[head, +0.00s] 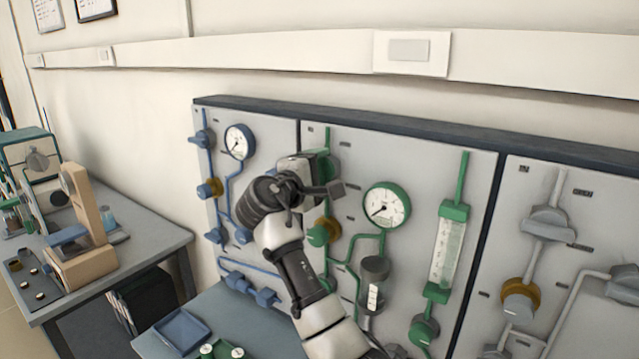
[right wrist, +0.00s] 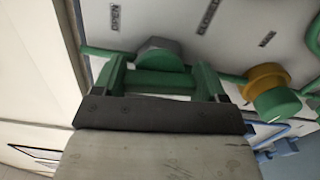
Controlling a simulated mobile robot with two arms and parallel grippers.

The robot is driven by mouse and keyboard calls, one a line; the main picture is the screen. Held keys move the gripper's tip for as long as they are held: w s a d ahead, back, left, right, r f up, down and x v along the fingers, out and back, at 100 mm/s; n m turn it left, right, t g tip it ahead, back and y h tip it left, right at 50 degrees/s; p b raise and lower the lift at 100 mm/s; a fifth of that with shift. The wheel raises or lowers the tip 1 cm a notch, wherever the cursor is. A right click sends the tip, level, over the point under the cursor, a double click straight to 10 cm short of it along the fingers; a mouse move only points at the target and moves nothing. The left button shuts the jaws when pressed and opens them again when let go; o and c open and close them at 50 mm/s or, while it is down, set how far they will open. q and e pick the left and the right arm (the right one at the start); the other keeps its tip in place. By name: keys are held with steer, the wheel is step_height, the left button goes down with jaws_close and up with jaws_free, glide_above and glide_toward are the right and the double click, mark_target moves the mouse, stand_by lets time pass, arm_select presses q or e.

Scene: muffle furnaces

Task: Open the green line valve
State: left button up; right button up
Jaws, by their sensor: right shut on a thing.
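The green line valve (head: 326,166) is on the middle wall panel, at the top of the green piping and mostly hidden by my right gripper. In the right wrist view its green handle (right wrist: 155,82) lies across the jaws, in front of a grey hub. My right gripper (head: 322,187) is shut on this handle; its jaws also show in the right wrist view (right wrist: 162,84). My left gripper is not in view.
A green-rimmed gauge (head: 386,206), a yellow-and-green regulator (head: 323,232) and a green flowmeter (head: 447,245) are close by on the panel. Blue piping with a gauge (head: 239,141) is to the left, grey piping to the right. A bench (head: 150,262) stands at left.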

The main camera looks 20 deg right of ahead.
steer(key=shift+f+m+b, duration=0.15)
steer(key=shift+m+b, duration=0.35)
steer(key=shift+m, duration=0.3)
steer(key=o, duration=0.9)
